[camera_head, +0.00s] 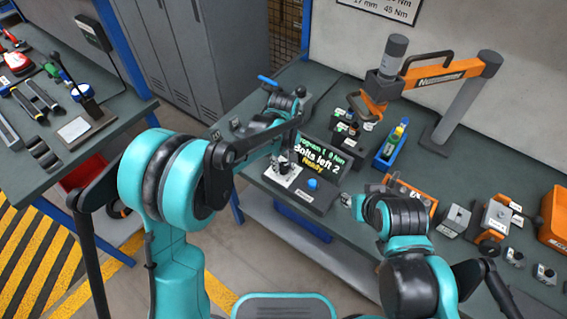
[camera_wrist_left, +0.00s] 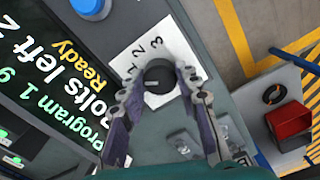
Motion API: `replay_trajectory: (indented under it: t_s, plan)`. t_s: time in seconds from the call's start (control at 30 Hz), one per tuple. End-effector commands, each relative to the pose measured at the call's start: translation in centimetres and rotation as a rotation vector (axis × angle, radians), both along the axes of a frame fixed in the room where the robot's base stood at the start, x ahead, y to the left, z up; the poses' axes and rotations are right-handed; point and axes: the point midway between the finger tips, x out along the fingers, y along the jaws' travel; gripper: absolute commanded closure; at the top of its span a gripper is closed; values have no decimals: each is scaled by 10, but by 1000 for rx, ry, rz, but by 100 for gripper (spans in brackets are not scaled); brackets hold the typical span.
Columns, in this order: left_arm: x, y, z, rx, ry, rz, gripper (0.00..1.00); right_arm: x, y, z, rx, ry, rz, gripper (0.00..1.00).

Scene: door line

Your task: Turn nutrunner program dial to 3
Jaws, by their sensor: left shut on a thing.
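The program dial is a round dark knob (camera_wrist_left: 158,76) on a white plate (camera_wrist_left: 140,40) marked 1, 2, 3 in the left wrist view. A light line on the knob lies on its left part. My left gripper (camera_wrist_left: 158,85) is shut on the knob, one finger on each side; in the head view the gripper (camera_head: 283,162) comes down over the plate (camera_head: 283,176).
A blue button (camera_head: 312,184) sits right of the dial plate. The orange nutrunner (camera_head: 440,72) stands behind on the bench. A blue bin (camera_head: 391,148) and several small parts lie to the right. A tool table (camera_head: 60,130) is at the left.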

Motion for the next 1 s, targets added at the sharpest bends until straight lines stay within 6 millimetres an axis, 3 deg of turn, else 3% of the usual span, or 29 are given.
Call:
replay_trajectory:
  t_s: [1.0]
  plan:
    - [0,-1,0,0,0,-964,97,0,0,15,0,0,0,66]
